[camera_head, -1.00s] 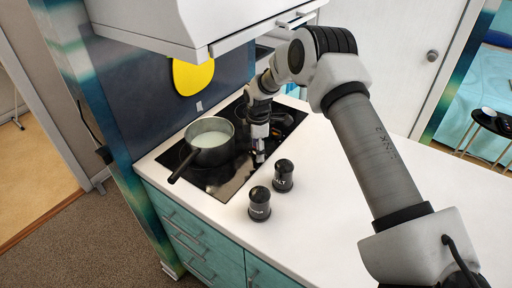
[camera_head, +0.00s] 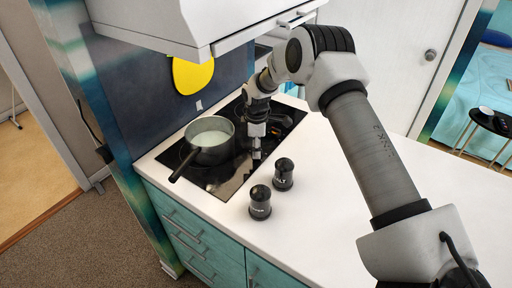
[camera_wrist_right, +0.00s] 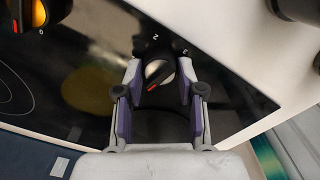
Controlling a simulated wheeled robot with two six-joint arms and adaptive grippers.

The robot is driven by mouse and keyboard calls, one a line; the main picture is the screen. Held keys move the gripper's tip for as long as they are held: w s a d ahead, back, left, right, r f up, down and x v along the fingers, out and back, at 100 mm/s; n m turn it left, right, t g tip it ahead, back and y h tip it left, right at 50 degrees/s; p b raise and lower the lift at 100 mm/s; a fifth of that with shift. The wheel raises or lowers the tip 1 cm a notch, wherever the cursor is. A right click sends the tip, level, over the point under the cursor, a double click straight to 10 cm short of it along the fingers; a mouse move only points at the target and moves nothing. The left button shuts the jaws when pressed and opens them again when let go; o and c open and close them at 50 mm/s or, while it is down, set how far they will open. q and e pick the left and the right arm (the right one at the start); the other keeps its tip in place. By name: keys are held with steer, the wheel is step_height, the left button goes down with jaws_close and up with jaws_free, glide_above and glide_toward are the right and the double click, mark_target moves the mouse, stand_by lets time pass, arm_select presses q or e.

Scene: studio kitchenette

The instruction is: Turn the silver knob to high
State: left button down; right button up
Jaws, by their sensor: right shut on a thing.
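In the right wrist view the silver knob (camera_wrist_right: 158,70) sits on the black hob (camera_wrist_right: 85,75), between the fingertips of my right gripper (camera_wrist_right: 159,74). The fingers are shut on it from both sides. Its red mark points to the lower left of that picture. The printed figures 2 and 3 show above and to the right of the knob. In the head view my right gripper (camera_head: 256,150) reaches down to the hob's front part, right of the pot, and the knob cannot be made out there. My left gripper is not in view.
A dark pot (camera_head: 211,143) with pale contents stands on the hob, its handle toward the front left. Two black shakers (camera_head: 260,202) (camera_head: 284,174) stand on the white counter near the gripper. An orange-yellow knob (camera_wrist_right: 22,15) is at the wrist view's upper left. A cabinet (camera_head: 200,22) hangs above.

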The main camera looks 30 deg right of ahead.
steer(key=m, duration=0.5)
steer(key=shift+s+p, duration=0.1)
steer(key=shift+p, duration=0.25)
steer(key=m+p, duration=0.1)
steer(key=m, duration=0.4)
steer(key=shift+f+m, duration=0.1)
steer(key=shift+m, duration=0.3)
steer(key=m+p, duration=0.1)
steer(key=m, duration=0.4)
steer(key=shift+s+f, duration=0.1)
steer(key=m, duration=0.4)
steer(key=shift+s+m+p, duration=0.1)
steer(key=shift+m+p, duration=0.25)
steer(key=shift+m, duration=0.05)
steer(key=m+p, duration=0.1)
steer(key=m, duration=0.4)
steer(key=m+p, duration=0.1)
steer(key=m, duration=0.4)
steer(key=m+p, duration=0.1)
steer(key=m, duration=0.3)
steer(key=shift+m, duration=0.3)
steer(key=shift+m+p, duration=0.65)
steer(key=shift+m, duration=1.55)
